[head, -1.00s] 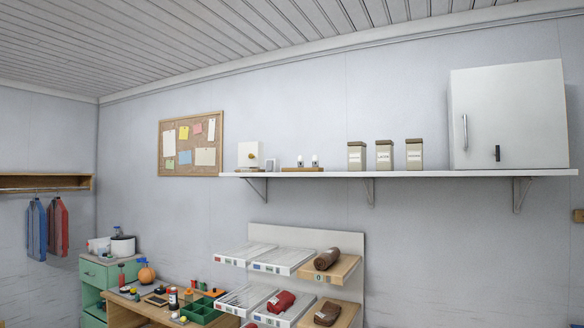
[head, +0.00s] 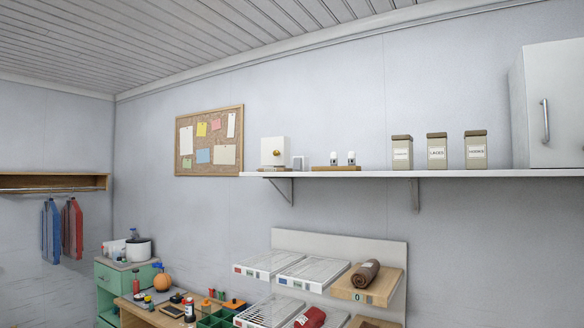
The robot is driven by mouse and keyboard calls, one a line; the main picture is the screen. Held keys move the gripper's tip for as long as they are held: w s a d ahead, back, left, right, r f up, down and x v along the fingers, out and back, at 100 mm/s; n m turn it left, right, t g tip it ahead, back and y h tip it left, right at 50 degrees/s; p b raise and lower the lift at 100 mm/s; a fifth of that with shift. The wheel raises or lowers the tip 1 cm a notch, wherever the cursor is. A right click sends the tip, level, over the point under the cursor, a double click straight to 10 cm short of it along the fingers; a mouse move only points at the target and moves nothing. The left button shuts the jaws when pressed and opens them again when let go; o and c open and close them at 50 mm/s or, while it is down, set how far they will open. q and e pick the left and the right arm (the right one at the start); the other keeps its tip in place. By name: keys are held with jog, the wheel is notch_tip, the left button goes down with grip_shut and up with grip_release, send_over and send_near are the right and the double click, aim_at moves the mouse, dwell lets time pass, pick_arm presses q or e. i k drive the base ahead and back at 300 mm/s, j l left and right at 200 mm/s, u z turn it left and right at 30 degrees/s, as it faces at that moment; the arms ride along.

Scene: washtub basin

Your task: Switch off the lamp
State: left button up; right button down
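I cannot make out a lamp for certain in the head view. A white box with a round gold knob (head: 275,152) stands on the wall shelf, left of centre; I cannot tell what it is. Right of it, a small wooden base carries two small white-topped pieces (head: 343,159), too small to identify. Neither of my grippers is in view.
The white wall shelf (head: 400,174) also holds several labelled canisters (head: 437,151) and a white cabinet (head: 556,105). Below are a tiered tray rack (head: 340,245), a cluttered wooden desk (head: 150,312) and a green drawer unit (head: 118,279). A corkboard (head: 209,140) hangs left.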

aim_at(297, 162)
jog(key=i+u, duration=0.2)
jog(key=u, duration=0.2)
jog(key=i+l+u, duration=0.15)
jog(key=u, duration=0.3)
jog(key=i+l+u, duration=0.15)
jog(key=i+l, duration=0.35)
jog(key=i+l+u, duration=0.1)
jog(key=i+l, duration=0.35)
jog(key=i+l+u, duration=0.15)
jog(key=i+l, duration=0.3)
jog(key=l, duration=0.2)
